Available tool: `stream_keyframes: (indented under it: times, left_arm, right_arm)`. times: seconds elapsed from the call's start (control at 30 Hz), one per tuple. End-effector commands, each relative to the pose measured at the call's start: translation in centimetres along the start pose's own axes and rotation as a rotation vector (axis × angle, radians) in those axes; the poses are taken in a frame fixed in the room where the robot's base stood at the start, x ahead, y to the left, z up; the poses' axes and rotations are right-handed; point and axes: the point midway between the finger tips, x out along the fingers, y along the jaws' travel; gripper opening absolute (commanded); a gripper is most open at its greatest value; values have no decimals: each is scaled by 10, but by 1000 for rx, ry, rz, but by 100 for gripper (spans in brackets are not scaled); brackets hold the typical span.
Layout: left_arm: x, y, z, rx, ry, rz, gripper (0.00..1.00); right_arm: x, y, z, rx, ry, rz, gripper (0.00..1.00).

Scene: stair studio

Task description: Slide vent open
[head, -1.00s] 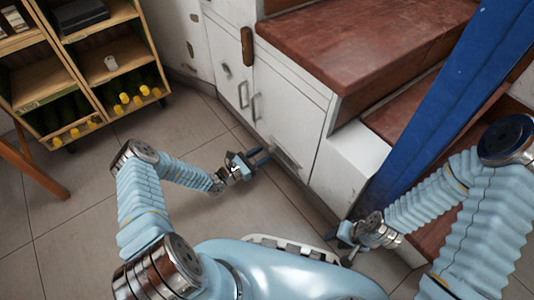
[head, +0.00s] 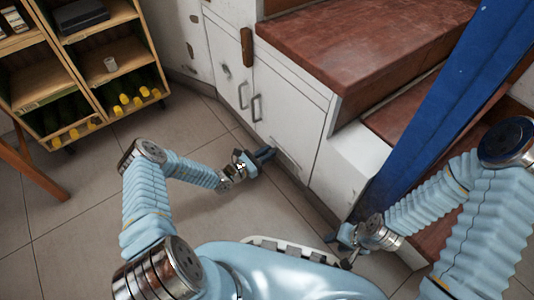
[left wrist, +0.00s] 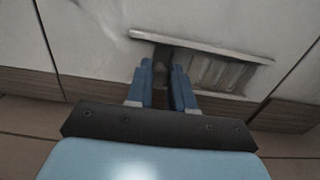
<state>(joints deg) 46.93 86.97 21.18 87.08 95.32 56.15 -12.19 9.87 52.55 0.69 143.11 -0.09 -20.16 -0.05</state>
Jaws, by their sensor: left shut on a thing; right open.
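The vent (left wrist: 222,73) is a slatted plate with a pale top rim, low on the white cabinet front. In the head view the vent (head: 287,158) shows only as a small slot beside my left gripper (head: 266,154). In the left wrist view my left gripper (left wrist: 163,72) is at the vent's left part, its blue fingers shut on a dark upright piece, the vent slider (left wrist: 162,56). The fingers hide its lower part. My right gripper (head: 346,240) is open, apart from the vent, near the foot of the steps.
White cabinet doors (head: 238,85) with handles stand above left of the vent. Brown-topped steps (head: 365,40) and a blue slanted beam (head: 445,110) are at the right. A wooden shelf (head: 75,70) with bottles is at the left. The tiled floor (head: 85,190) between is clear.

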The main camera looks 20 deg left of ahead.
Motion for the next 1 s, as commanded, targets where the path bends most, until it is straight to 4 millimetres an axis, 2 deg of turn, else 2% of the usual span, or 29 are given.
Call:
stream_keyframes:
  times: [0.13, 0.3, 0.53, 0.57, 0.7, 1.0]
  left_arm:
    - [0, 1, -1, 0, 0, 0, 0]
    - [0, 17, -2, 3, 0, 1, 0]
    - [0, 19, 0, 1, 1, 4, 0]
    - [0, 19, 0, 1, 1, 5, 26]
    - [0, 19, 0, 1, 1, 4, 47]
    - [-2, 17, 0, 0, 1, 1, 47]
  right_arm:
    - [1, 0, 0, 0, 0, 0, 43]
    - [9, 3, 0, 0, 2, 0, 43]
    - [7, 3, 0, 0, 2, 0, 43]
    - [7, 3, 0, 0, 2, 0, 43]
    - [7, 3, 0, 0, 2, 0, 43]
    - [6, 2, 0, 0, 2, 0, 43]
